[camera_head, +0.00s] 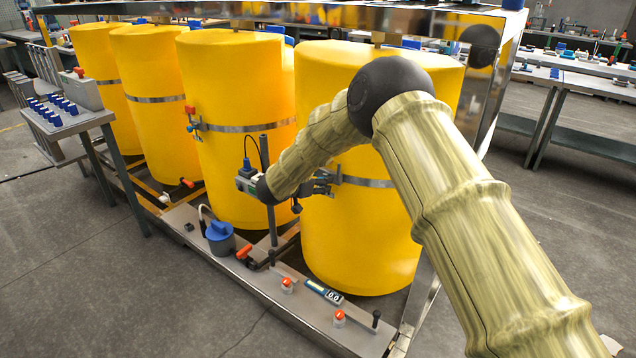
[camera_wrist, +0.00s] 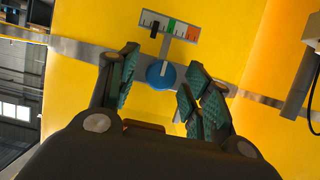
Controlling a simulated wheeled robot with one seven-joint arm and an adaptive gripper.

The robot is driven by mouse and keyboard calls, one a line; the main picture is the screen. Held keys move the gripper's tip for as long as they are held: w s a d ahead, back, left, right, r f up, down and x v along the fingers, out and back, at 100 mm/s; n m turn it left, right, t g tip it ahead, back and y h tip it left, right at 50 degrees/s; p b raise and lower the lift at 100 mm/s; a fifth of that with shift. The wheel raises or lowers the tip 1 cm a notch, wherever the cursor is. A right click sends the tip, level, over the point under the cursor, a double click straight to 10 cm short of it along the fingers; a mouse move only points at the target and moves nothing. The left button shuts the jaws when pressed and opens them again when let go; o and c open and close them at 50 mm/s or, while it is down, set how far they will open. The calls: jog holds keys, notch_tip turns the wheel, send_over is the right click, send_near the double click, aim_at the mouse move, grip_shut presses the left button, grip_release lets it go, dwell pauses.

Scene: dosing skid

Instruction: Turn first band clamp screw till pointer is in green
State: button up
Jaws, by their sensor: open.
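The blue clamp screw knob (camera_wrist: 161,73), with a white mark, sits on the steel band clamp (camera_wrist: 88,52) around a yellow tank. Above it in the wrist view is a gauge plate (camera_wrist: 183,29) with white, green and orange zones. A black pointer stands left of the green patch, in the white part. My gripper (camera_wrist: 164,67) is open, its two padded fingers on either side of the knob, with visible gaps. In the head view my gripper (camera_head: 322,182) is at the band (camera_head: 368,182) of the nearest tank (camera_head: 362,235); the knob is hidden there.
Several yellow tanks stand in a row, another (camera_head: 235,170) just left of my arm. A dark upright post (camera_head: 265,150) with a cable is close to my wrist. The skid ledge (camera_head: 215,265) below holds a blue pump (camera_head: 220,238) and small valves. Open floor lies in front.

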jog(key=c, duration=1)
jog(key=shift+c, duration=0.2)
jog(key=shift+s+d+f+m+t+y+b, duration=0.15)
jog(key=shift+m+t+y+b, duration=0.75)
jog(key=shift+m+b, duration=1.05)
jog(key=shift+d+f+m+t+y+b, duration=0.1)
jog(key=shift+f+m+t+y+b, duration=0.2)
jog(key=shift+m+t+b, duration=1.65)
jog(key=shift+s+d+f+m+t+y+b, duration=0.1)
jog(key=shift+m+t+y+b, duration=0.8)
jog(key=shift+m, duration=1.8)
jog(key=shift+r+g+b, duration=0.1)
jog(key=shift+g+b, duration=0.25)
jog(key=shift+h, duration=0.4)
